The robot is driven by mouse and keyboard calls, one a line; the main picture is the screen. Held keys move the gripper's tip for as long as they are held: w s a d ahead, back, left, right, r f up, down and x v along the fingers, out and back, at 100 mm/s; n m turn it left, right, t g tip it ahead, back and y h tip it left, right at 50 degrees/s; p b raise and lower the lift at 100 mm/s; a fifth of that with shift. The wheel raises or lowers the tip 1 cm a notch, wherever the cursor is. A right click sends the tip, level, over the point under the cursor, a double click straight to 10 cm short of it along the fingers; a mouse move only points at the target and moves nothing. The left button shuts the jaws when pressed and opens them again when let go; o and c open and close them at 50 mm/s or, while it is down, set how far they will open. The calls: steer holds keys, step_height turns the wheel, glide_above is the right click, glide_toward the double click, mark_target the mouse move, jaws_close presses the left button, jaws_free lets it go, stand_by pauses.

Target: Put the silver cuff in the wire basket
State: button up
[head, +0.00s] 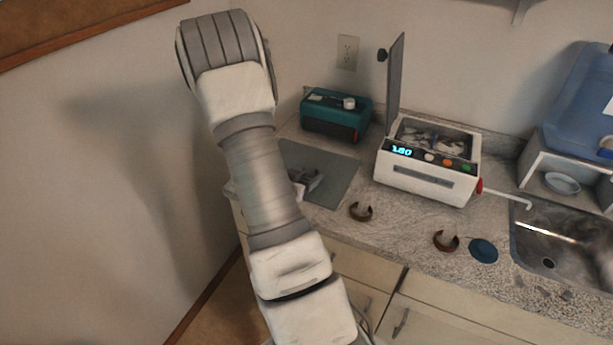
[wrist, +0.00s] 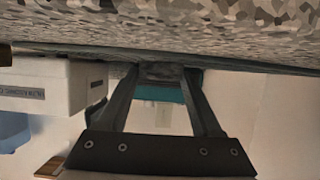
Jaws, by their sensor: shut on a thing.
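My gripper (head: 309,181) is low over the grey mat at the left of the counter, partly hidden by my arm in the head view. In the wrist view my gripper (wrist: 163,76) has its fingers closing in on a small grey piece (wrist: 160,71) at the tips. It looks like the silver cuff, but its shape is hard to make out. The white cleaner (head: 425,182) stands to the right with its lid up. Shiny metallic shapes show in its open tank (head: 435,136); I cannot clearly make out the wire basket there.
A brown cuff (head: 360,212) and a reddish-brown cuff (head: 446,242) lie on the counter in front of the cleaner. A blue disc (head: 484,251) lies beside the sink (head: 545,262). A teal box (head: 335,116) stands behind the grey mat (head: 334,171). The cleaner's raised lid (head: 396,85) stands at its left.

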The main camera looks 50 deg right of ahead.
steer(key=o, duration=1.4)
steer(key=shift+c, duration=0.2)
steer(key=shift+r, duration=0.1)
